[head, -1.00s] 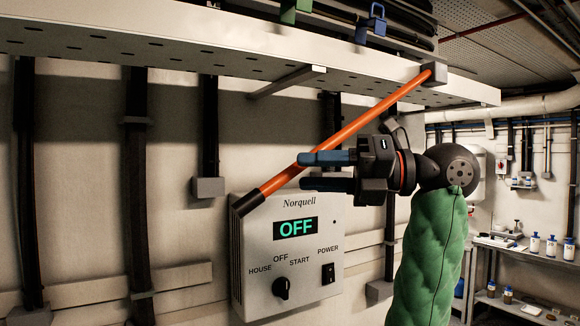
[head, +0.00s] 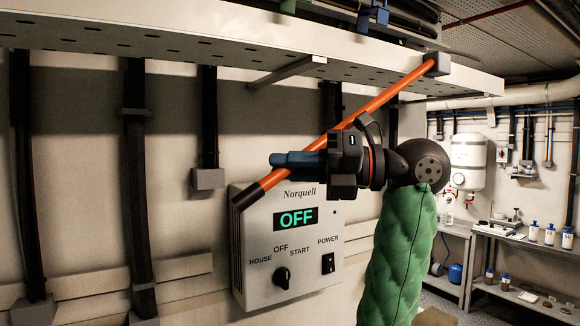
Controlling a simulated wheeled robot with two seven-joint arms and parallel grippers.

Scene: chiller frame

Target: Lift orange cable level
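The fingers hide a short stretch of the cable there.
The grey perforated tray (head: 250,48) runs across the top, with a bracket (head: 287,75) beneath it. The Norquell control box (head: 250,250) reads OFF, below the cable. Black vertical conduits line the wall at left. Shelves with bottles stand at far right.

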